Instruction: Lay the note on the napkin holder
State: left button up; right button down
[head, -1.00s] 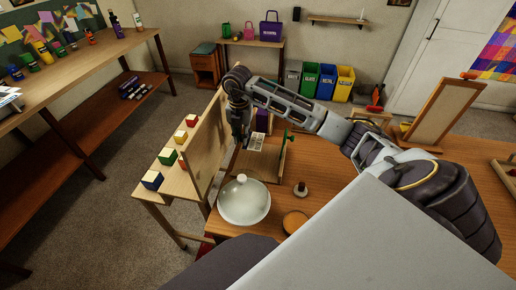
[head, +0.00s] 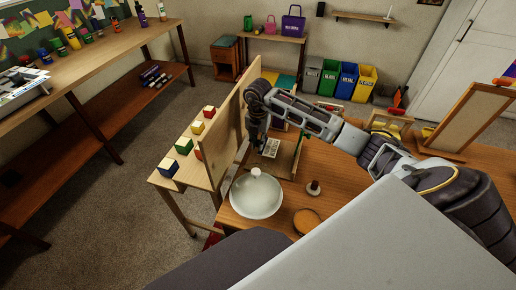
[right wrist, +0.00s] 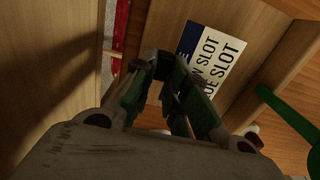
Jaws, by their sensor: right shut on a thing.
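A white card with a navy band, which I take to be the note (right wrist: 220,55), shows beyond my right fingers in the right wrist view. Part of its text reads "SLOT". Its near end is hidden by the fingers. A small pale panel (head: 270,148), perhaps the same card, shows beside the gripper in the head view. My right gripper (head: 258,150) points down between two wooden panels. In the wrist view its fingers (right wrist: 162,68) are shut on the card's near end, though the contact is dark. I cannot pick out the napkin holder for sure. My left gripper is out of view.
A tall wooden panel (head: 228,125) stands close left of the gripper. A lower panel (head: 290,157) stands to its right. A pale domed lid (head: 256,197), a small dark knobbed object (head: 314,188) and a round wooden disc (head: 306,221) are nearer. Coloured blocks (head: 184,146) sit left.

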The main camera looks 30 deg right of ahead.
jog(key=shift+f, duration=0.15)
jog(key=shift+f, duration=1.75)
jog(key=shift+f, duration=0.1)
jog(key=c, duration=1.4)
grip_release()
jog(key=shift+r, duration=0.2)
notch_tip(320, 180, up, 12)
jog(key=shift+f, duration=0.1)
